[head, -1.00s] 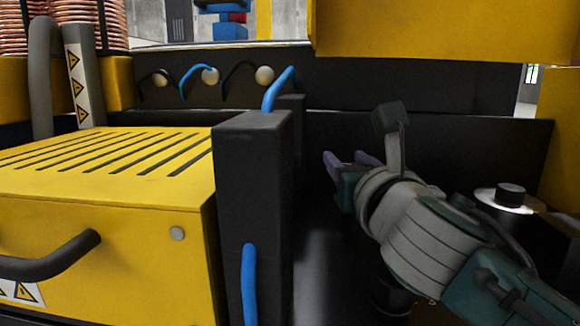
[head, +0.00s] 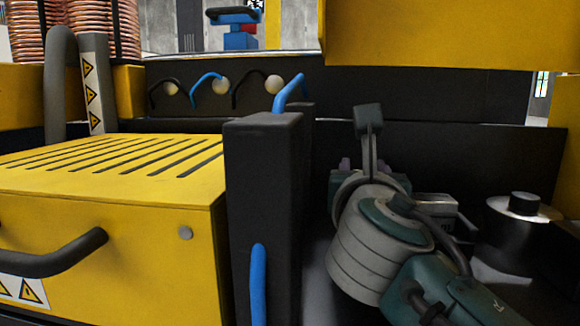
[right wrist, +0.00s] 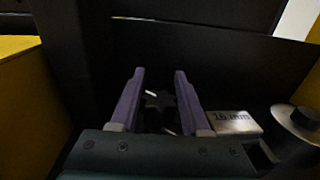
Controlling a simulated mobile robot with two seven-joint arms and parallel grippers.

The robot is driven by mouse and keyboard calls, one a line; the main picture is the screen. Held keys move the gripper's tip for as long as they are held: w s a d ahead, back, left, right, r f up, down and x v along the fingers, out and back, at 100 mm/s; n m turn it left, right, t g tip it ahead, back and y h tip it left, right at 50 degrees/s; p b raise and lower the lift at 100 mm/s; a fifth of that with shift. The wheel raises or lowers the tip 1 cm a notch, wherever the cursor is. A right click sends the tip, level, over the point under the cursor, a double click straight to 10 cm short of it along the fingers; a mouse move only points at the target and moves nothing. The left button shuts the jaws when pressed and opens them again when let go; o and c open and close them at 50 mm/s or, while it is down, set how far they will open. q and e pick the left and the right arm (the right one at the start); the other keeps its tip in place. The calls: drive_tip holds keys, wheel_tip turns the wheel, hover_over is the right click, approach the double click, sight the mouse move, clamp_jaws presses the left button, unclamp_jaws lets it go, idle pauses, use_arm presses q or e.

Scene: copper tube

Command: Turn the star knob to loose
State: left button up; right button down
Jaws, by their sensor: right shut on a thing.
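The star knob (right wrist: 160,101) is small, black and star-shaped. It shows in the right wrist view against a dark surface, between the two purple fingers of my right gripper (right wrist: 159,74). The right gripper is shut on it, the fingers on either side. In the head view the right gripper (head: 357,165) points away from me, in the dark recess right of the black post; its fingertips are partly hidden by the wrist, and the knob is hidden there. My left gripper is not in view.
A grey block marked "16 mm" (right wrist: 235,121) sits right of the gripper, beside a round metal cylinder (head: 520,228). A black post (head: 262,190) with blue hoses and a yellow slotted housing (head: 110,240) stand on the left. A dark wall (head: 480,150) closes the back.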

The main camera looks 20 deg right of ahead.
drive_tip(key=shift+c, duration=1.9)
unclamp_jaws()
drive_tip(key=p+v, duration=0.1)
drive_tip(key=v, duration=0.9)
drive_tip(key=shift+f, duration=0.1)
drive_tip(key=shift+c, duration=0.3)
